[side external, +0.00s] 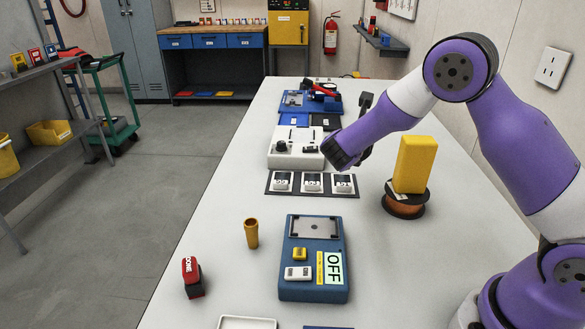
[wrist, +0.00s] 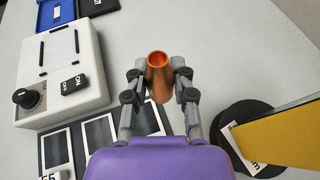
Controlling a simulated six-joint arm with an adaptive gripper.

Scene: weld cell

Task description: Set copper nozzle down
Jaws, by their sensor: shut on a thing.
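The copper nozzle (wrist: 158,82), an orange-brown hollow tube, shows in the wrist view with its open end up in the picture. My gripper (wrist: 160,76) is shut on it, one finger on each side. In the side view, my wrist hides the nozzle and the fingers. They are right of the white box with a knob (side external: 292,148). I cannot tell how far the nozzle is above the table (side external: 400,278).
A spool (side external: 408,208) with a yellow block (side external: 411,165) on it stands at right. Three dark pads with white items (side external: 312,183) lie in front of the white box. A blue OFF device (side external: 300,279), a brass cylinder (side external: 251,233) and a red-black object (side external: 192,277) are nearer.

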